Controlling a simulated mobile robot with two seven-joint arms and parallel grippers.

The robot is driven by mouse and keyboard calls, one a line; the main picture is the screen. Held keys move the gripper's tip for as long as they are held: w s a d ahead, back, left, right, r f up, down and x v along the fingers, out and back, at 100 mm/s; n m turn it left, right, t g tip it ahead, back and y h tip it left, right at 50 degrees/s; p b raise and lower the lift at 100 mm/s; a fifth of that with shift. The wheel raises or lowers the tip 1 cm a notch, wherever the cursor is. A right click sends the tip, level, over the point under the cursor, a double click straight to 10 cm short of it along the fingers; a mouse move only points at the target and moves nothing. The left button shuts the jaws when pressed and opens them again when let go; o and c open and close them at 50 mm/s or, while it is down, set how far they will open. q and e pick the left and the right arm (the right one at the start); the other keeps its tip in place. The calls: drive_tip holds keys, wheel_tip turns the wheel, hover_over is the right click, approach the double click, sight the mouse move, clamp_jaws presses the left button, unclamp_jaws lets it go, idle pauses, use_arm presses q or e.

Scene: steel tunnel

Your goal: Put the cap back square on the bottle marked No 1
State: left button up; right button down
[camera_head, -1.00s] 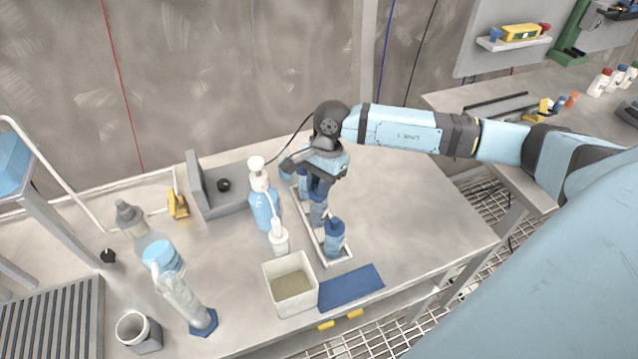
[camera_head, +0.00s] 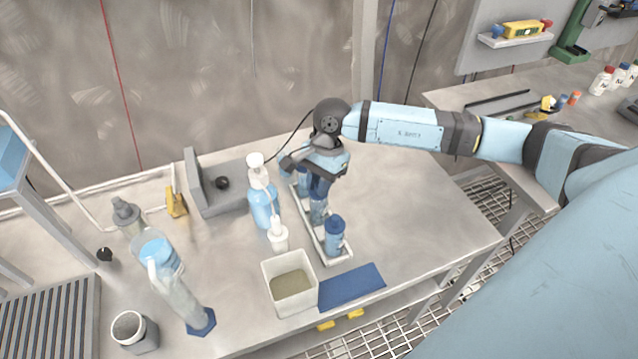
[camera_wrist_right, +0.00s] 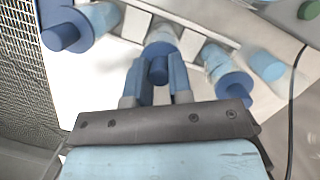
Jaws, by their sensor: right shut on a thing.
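A white rack (camera_head: 338,259) on the steel bench holds several small blue bottles in a row. My right gripper (camera_head: 321,184) is over the middle of the row, pointing down. In the right wrist view its fingers (camera_wrist_right: 159,80) are shut on a blue cap (camera_wrist_right: 158,71), which is at the top of the middle bottle (camera_wrist_right: 162,40). I cannot tell whether the cap sits square. The front bottle (camera_head: 335,238) has a blue top. Another bottle (camera_wrist_right: 222,66) stands on the other side. No bottle number is readable. My left gripper is out of view.
Pump bottles (camera_head: 263,205) stand close left of the rack. A square tub (camera_head: 290,284) and a blue mat (camera_head: 351,288) lie in front. A grey bracket (camera_head: 215,190) is behind left. The bench's right side is clear.

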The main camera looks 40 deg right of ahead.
drive_tip(key=shift+c, duration=1.5)
unclamp_jaws()
drive_tip(key=shift+r, duration=0.1)
drive_tip(key=shift+r+p, duration=1.3)
drive_tip(key=shift+r, duration=2.1)
